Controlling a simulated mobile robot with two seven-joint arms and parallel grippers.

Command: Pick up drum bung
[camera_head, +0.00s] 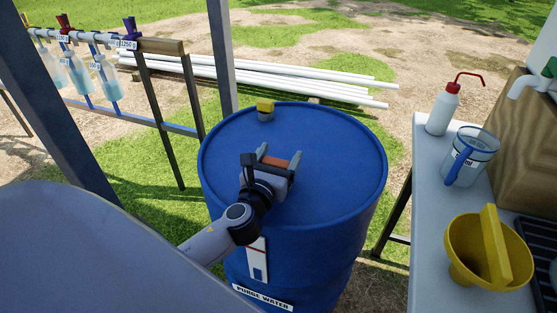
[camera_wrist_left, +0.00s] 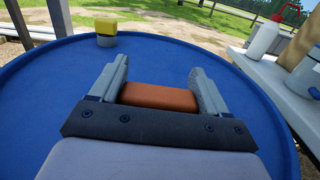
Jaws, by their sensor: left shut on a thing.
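The drum bung (camera_wrist_left: 158,97) is an orange-brown block between the fingers of my left gripper in the left wrist view. It also shows in the head view (camera_head: 276,162), over the middle of the drum lid. My left gripper (camera_head: 279,158) is shut on it, with a grey finger at each side. The blue drum (camera_head: 340,150) stands upright below, labelled "PURGE WATER". I cannot tell whether the bung touches the lid. The bung's underside is hidden. My right gripper is in neither view.
A yellow and grey piece (camera_head: 265,109) stands at the lid's back edge. At right, a table (camera_head: 425,215) holds a wash bottle (camera_head: 442,110), a jug (camera_head: 469,160) and a yellow funnel (camera_head: 470,228). White pipes (camera_head: 290,80) lie behind the drum. A rack with bottles (camera_head: 107,78) is at left.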

